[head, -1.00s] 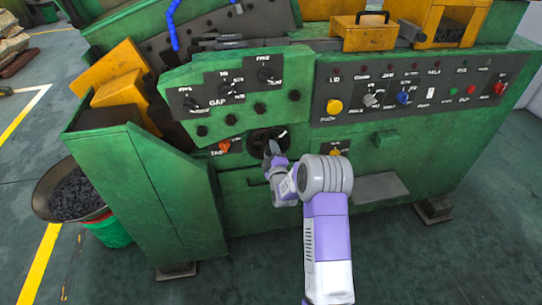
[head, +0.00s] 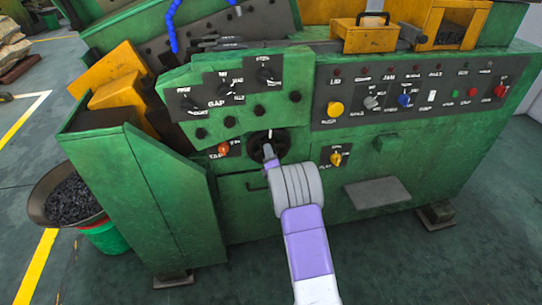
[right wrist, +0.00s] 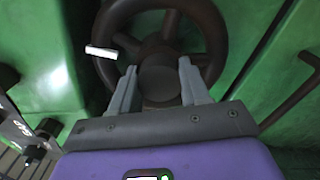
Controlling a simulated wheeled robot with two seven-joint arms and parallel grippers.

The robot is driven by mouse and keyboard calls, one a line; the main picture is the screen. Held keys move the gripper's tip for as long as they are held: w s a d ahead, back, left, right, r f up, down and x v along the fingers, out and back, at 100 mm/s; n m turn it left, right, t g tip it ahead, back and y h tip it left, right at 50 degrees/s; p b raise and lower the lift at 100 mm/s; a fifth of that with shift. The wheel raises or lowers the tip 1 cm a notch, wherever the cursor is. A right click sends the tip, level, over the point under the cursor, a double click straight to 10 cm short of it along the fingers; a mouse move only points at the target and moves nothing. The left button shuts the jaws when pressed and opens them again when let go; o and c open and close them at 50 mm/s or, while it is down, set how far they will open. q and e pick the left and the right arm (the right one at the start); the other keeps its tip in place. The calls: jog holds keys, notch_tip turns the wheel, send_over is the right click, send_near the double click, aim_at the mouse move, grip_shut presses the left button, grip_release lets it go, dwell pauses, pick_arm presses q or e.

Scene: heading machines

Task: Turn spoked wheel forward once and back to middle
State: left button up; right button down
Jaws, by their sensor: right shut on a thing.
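The dark spoked wheel (head: 285,149) is on the green machine's front, below the tilted knob panel. A white mark on its rim sits near the top in the head view. In the right wrist view the wheel (right wrist: 217,45) fills the upper middle, with the white mark (right wrist: 101,52) at its left. My right gripper (right wrist: 158,90) has its two grey fingers on either side of the hub and the near spoke, shut on the wheel. In the head view my right gripper (head: 269,152) partly hides the wheel. My left gripper is not in view.
An orange knob (head: 223,148) is left of the wheel and a yellow knob (head: 337,158) right of it. A dark bar handle (right wrist: 292,98) is close on the right in the wrist view. A grey plate (head: 377,192) juts out lower right.

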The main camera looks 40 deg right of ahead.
jog(key=shift+n, duration=0.3)
dwell(0.4)
jog(key=c, duration=0.5)
grip_release()
jog(key=shift+c, duration=0.2)
jog(key=shift+s+a, duration=0.1)
jog(key=p+v, duration=0.1)
jog(key=v, duration=0.6)
jog(key=shift+s+p, duration=0.15)
jog(key=shift+p, duration=0.25)
jog(key=shift+a, duration=0.1)
